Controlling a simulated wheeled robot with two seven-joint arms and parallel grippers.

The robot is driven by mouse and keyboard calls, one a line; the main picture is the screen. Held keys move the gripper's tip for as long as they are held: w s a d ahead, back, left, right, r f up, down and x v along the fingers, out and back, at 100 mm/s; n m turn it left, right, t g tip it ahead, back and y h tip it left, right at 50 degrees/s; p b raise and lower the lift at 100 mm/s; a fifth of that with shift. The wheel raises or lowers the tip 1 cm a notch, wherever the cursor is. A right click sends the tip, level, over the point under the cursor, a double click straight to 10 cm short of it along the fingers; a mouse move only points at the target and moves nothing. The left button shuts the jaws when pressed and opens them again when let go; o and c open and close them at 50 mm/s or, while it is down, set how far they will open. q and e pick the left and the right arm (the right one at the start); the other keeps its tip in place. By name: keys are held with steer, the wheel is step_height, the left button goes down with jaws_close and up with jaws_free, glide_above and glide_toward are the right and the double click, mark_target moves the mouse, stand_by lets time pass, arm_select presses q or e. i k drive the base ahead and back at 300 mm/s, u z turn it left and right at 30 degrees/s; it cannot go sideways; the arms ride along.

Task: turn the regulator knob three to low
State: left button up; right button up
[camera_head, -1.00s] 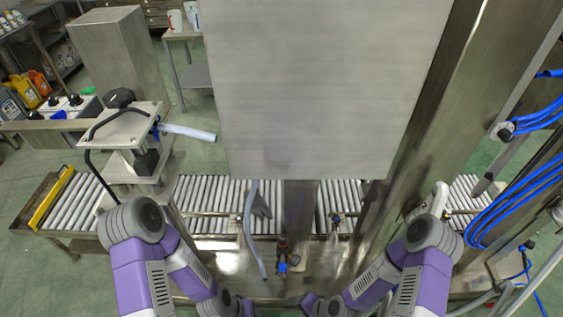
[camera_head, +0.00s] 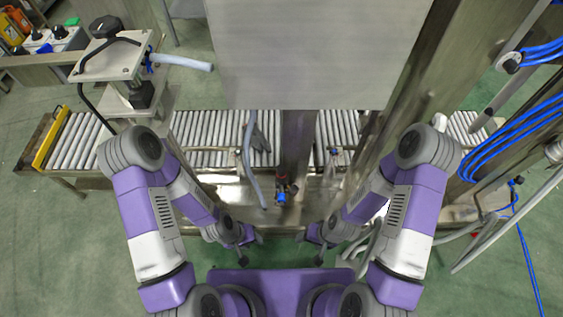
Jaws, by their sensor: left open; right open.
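I cannot tell which knob is regulator knob three. Several small black knobs (camera_head: 60,32) sit on a white-fronted box at the upper left edge, too small to read any marks. A large black knob (camera_head: 104,27) tops a metal stand at the left. A small fitting with red and blue parts (camera_head: 281,190) hangs below the big metal panel in the middle. My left gripper (camera_head: 250,246) is open and empty, low and left of this fitting. My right gripper (camera_head: 311,247) is open and empty, low and right of it. Neither gripper touches a knob.
A roller conveyor (camera_head: 205,142) runs across behind my arms. A large grey panel (camera_head: 318,55) blocks the view behind it. A grey hose (camera_head: 251,165) hangs near the middle. Blue hoses (camera_head: 500,135) hang at the right. Green floor (camera_head: 60,255) is clear at lower left.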

mark_target(280, 168)
steer(key=z, duration=0.1)
steer(key=k, duration=0.95)
steer(key=u, duration=0.85)
steer(key=i, duration=1.15)
steer(key=z, duration=0.3)
